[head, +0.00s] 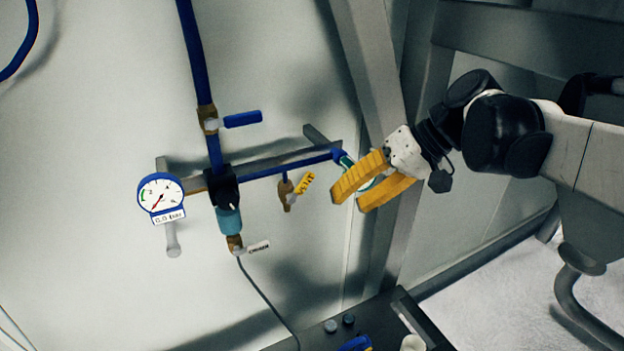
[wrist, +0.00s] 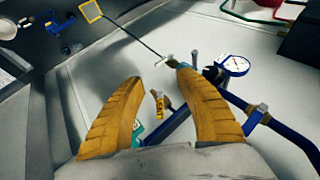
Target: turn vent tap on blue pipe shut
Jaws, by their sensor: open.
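The blue pipe (head: 275,168) runs across the wall from a vertical blue pipe. A small brass tap (head: 285,192) hangs below it, with a yellow lettered piece (head: 303,184) angled up to the right; I cannot read it or tell whether it is a lever or a tag. My gripper (head: 347,201), with yellow fingers, is open, to the right of the tap and apart from it. In the wrist view the yellow piece (wrist: 160,102) shows between the two fingers (wrist: 158,76), beyond them. Nothing is held. A green-and-white part at the pipe's right end is partly hidden by the fingers.
A brass valve with a blue lever (head: 242,119) is on the vertical pipe. A gauge (head: 161,196) is at the left, with a black and teal regulator (head: 226,205) beside it. A grey post (head: 375,75) stands behind my gripper. The wall below the tap is clear.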

